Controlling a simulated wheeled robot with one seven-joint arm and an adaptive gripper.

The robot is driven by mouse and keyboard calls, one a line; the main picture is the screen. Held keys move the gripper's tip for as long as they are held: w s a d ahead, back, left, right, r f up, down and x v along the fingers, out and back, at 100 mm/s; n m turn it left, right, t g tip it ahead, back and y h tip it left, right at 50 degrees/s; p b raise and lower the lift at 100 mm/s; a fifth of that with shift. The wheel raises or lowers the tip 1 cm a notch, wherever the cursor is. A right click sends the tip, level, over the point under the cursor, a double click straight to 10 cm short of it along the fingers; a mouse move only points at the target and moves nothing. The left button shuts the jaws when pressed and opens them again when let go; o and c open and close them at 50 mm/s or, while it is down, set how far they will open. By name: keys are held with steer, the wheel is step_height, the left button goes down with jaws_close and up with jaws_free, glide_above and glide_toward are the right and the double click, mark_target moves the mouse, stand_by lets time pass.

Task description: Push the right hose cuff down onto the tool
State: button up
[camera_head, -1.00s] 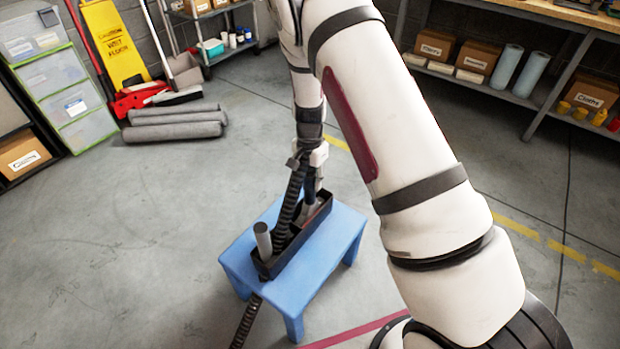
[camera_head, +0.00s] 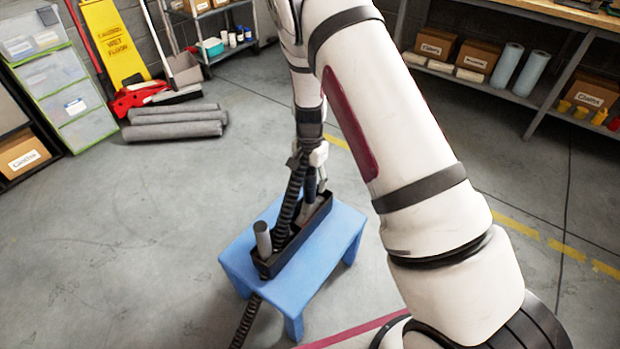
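A black open tray (camera_head: 296,249) stands on a blue stool (camera_head: 322,262). A grey upright cylinder (camera_head: 263,238) stands at the tray's near left end. A black ribbed hose (camera_head: 287,212) rises from the floor, crosses in front of the tray and reaches up beside my gripper (camera_head: 314,190). My gripper points down at the tray's far right end. A dark upright cylinder (camera_head: 310,184), perhaps the right cuff, shows right at the fingers. The hose and arm partly hide this spot, so I cannot tell whether the fingers grip it or how it sits on the tool.
Grey rolls (camera_head: 177,122) lie at the back left, near a yellow wet-floor sign (camera_head: 113,42) and plastic drawers (camera_head: 62,88). A workbench (camera_head: 545,92) with boxes stands at the right.

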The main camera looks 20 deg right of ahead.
step_height(320, 180, up, 11)
steer(key=shift+r, duration=0.1)
steer(key=s+a+r+n+y, duration=0.2)
steer(key=s+r+n, duration=0.3)
steer(key=s+r, duration=1.4)
steer(key=s+d+r+n+h, duration=0.1)
steer(key=s+r+n, duration=0.15)
steer(key=s, duration=0.85)
steer(key=s+d+r+n+h, duration=0.1)
steer(key=s+n, duration=0.2)
steer(key=s, duration=0.8)
step_height(320, 180, up, 28)
steer(key=t+p, duration=0.4)
steer(key=p, duration=2.1)
steer(key=shift+s+d+f, duration=0.15)
steer(key=shift+f, duration=0.1)
